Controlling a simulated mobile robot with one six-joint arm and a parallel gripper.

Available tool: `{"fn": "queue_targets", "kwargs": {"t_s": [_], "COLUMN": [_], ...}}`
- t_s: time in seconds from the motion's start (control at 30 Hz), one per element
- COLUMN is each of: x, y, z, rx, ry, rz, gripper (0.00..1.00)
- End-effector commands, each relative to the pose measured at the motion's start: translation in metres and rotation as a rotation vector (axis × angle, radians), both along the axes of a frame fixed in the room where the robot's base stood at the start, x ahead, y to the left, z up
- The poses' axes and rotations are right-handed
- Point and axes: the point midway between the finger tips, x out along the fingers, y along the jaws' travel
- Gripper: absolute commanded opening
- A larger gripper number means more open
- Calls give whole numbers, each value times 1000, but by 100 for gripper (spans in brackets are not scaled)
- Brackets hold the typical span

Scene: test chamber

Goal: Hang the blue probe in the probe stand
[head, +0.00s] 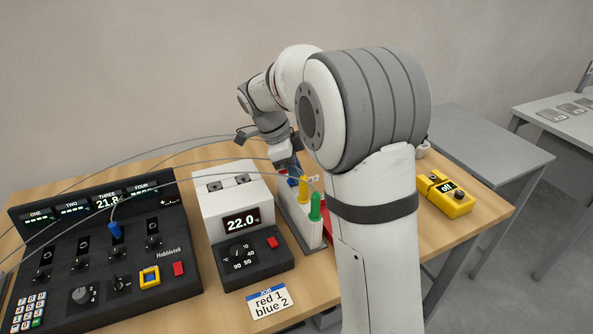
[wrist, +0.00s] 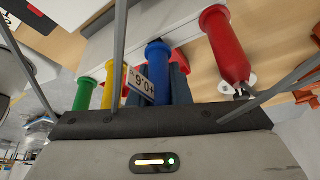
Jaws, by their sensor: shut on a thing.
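My gripper (head: 287,168) is above the back part of the white probe stand (head: 300,222). In the wrist view it is shut on the blue probe (wrist: 158,70), whose bright blue end stands between the dark jaws. A white tag with a small number shows beside it (wrist: 141,82). In the head view a little of the blue probe shows below the gripper (head: 293,181), at the stand. I cannot tell whether it is seated. The green probe (head: 316,207) and yellow probe (head: 304,189) stand upright in the front of the stand. A red probe (wrist: 227,47) shows right of the blue one.
A white and black unit reading 22.0 (head: 236,215) stands close left of the stand. A black console (head: 100,250) with a blue plug (head: 115,231) is farther left. Thin grey cables cross above them. A yellow device (head: 445,195) is at the right. A job card (head: 268,301) lies in front.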

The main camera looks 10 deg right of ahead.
Motion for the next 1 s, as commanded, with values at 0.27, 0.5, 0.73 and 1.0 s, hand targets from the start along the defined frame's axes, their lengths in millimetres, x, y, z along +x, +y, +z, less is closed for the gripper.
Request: {"fn": "queue_targets", "kwargs": {"t_s": [0.27, 0.5, 0.73, 1.0], "x": [0, 0, 0, 2], "y": [0, 0, 0, 4], "z": [-8, -8, -8, 2], "rx": [0, 0, 0, 0], "ry": [0, 0, 0, -3], "rz": [0, 0, 0, 1], "gripper": [0, 31, 43, 43]}}
